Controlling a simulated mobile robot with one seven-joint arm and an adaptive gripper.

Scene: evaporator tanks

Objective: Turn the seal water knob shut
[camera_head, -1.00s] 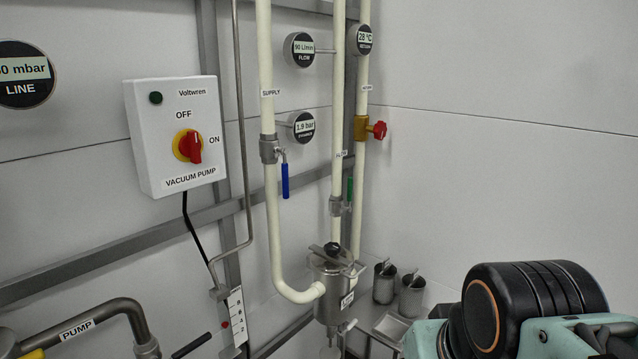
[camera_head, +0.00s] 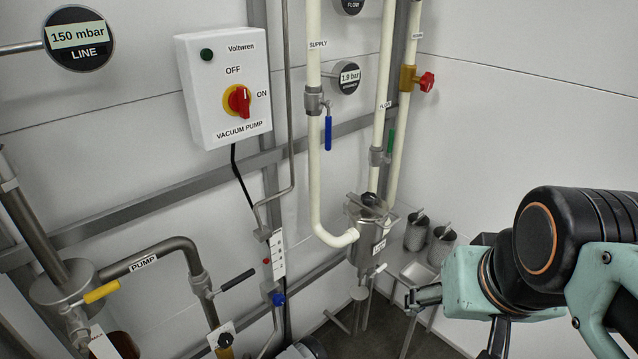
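No label reading seal water is legible. A small blue knob (camera_head: 278,299) sits low on the thin pipework, below a white marked strip (camera_head: 278,254); it may be the seal water knob, but I cannot confirm that. A red knob (camera_head: 426,82) is on a brass valve on the right-hand pale pipe. My gripper (camera_head: 425,296) is at the lower right, well to the right of the blue knob and apart from it. It is seen small and partly from the side, so its opening is unclear. I see nothing held in it.
The vacuum pump box (camera_head: 224,88) has its red switch near ON. A blue-handled supply valve (camera_head: 328,133), a steel pot (camera_head: 367,248) and metal cups (camera_head: 417,232) stand between. Yellow (camera_head: 101,291) and black (camera_head: 238,280) pipe handles are left. The right wall is bare.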

